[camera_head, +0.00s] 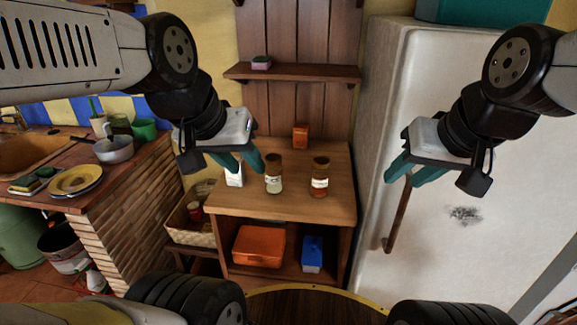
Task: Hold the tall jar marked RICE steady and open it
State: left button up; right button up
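A jar with pale contents and a brown lid (273,176) stands upright on the wooden cabinet top (300,207). A second jar with red-brown contents, a white label and a brown lid (320,180) stands to its right. The labels are too small to read, so I cannot confirm which is marked RICE; the pale contents look most like rice. My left gripper (250,171) appears open, above and left of the pale jar, with teal fingers apart from it.
A white container (234,178) stands partly behind my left gripper's fingers. An orange box (300,136) stands at the cabinet's back. A wall shelf (292,73) hangs above. The white fridge (470,240) bounds the right side. The cabinet top's front is clear.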

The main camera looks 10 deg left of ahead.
aim_at(273, 174)
jog(key=j+z, duration=0.35)
jog(key=j, duration=0.6)
jog(key=j+z, duration=0.4)
jog(key=j, duration=0.6)
